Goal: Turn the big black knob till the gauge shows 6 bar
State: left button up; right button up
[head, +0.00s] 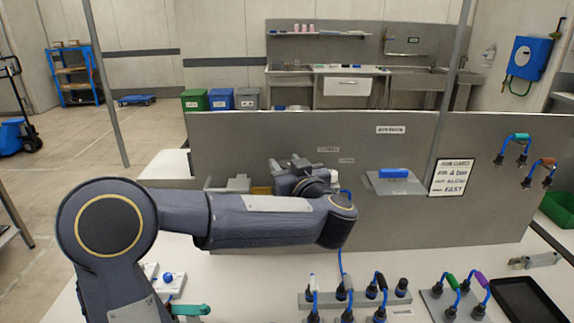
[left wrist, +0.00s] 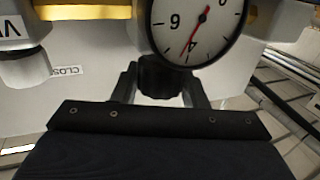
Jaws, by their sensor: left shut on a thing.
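The big black knob (left wrist: 158,78) sits just below the round gauge in the left wrist view. My left gripper (left wrist: 160,90) has a finger on each side of the knob and is shut on it. The gauge (left wrist: 190,30) has a white face and black rim, cut off by the top edge. Its red needle points down and slightly left. A digit that looks like a 6 shows on its left side; I cannot tell the exact reading. In the head view my left gripper (head: 288,166) is at the grey panel, and knob and gauge are hidden there. My right gripper is not in view.
A grey panel (head: 230,135) stands behind the white bench (head: 250,280). A sign (head: 451,177) and a blue-handled part (head: 394,174) are right of my arm. Several hose fittings (head: 355,297) and a black tray (head: 526,300) lie at the front right.

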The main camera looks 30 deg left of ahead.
pick_arm(q)
jog(key=m+t+h, duration=0.2)
jog(key=h, duration=0.1)
jog(key=shift+s+m+t+p, duration=0.1)
jog(key=shift+m+t+p, duration=0.25)
jog(key=shift+m+t, duration=0.05)
jog(key=shift+a+m+t+h, duration=0.1)
jog(key=shift+m+t+h, duration=0.3)
jog(key=shift+h, duration=0.2)
jog(key=shift+f+m+t+h+b, duration=0.15)
jog(key=shift+m+t+h+b, duration=0.55)
jog(key=shift+h, duration=0.4)
jog(key=m+t+h+b, duration=0.1)
jog(key=m+h+b, duration=0.2)
jog(key=h+b, duration=0.1)
jog(key=shift+f+b, duration=0.15)
jog(key=shift+b, duration=0.55)
jog(key=shift+r+m+t+h+b, duration=0.25)
jog(key=shift+m+h+b, duration=0.25)
jog(key=shift+h+b, duration=0.35)
jog(key=o, duration=0.9)
